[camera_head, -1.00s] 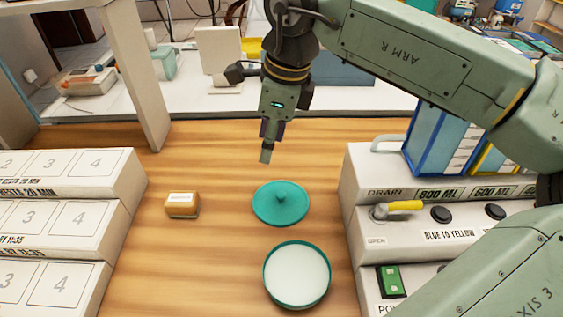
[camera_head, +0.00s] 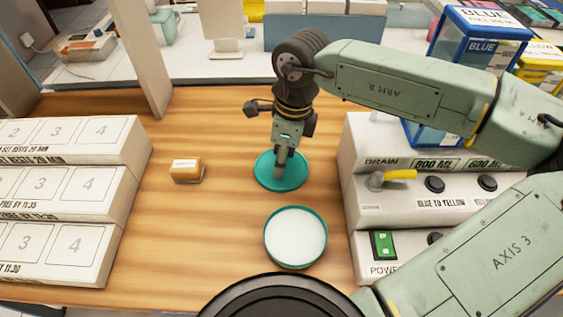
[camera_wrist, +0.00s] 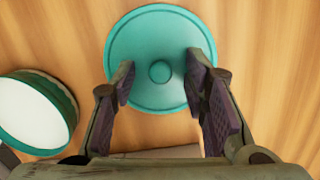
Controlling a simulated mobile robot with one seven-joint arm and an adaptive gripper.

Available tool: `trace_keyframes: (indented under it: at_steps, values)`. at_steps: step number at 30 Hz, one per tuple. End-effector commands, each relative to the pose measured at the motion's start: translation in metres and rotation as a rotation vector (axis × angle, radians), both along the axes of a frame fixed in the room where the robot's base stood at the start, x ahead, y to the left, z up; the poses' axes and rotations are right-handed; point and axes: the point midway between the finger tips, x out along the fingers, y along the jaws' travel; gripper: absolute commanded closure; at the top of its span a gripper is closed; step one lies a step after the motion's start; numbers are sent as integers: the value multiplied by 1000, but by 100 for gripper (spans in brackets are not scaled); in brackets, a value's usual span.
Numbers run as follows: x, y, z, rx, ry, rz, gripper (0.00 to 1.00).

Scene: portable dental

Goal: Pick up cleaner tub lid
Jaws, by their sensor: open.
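The cleaner tub lid (camera_head: 264,178) is a round teal disc with a small knob in its middle, lying flat on the wooden bench. In the wrist view the lid (camera_wrist: 150,30) and its knob (camera_wrist: 160,71) show between my fingers. My gripper (camera_head: 284,170) points down over the lid and hides the knob in the head view. In the wrist view my gripper (camera_wrist: 160,82) is open, a finger on each side of the knob and apart from it. The open tub (camera_head: 295,237), teal-rimmed with white inside, stands in front of the lid; it also shows in the wrist view (camera_wrist: 35,112).
White numbered steps (camera_head: 75,190) stand at the left. A white drain unit (camera_head: 420,205) with a yellow-handled tap (camera_head: 398,175) stands close at the right. Bare bench lies between block and lid.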

Motion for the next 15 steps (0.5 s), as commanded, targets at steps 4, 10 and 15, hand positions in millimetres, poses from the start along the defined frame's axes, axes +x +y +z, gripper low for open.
trace_keyframes:
  at_steps: [4,10,15]
  values:
    - [0,0,-3,1,0,0,59]
    - [0,0,-3,1,-1,0,64]
    - [0,0,-3,0,-1,0,76]
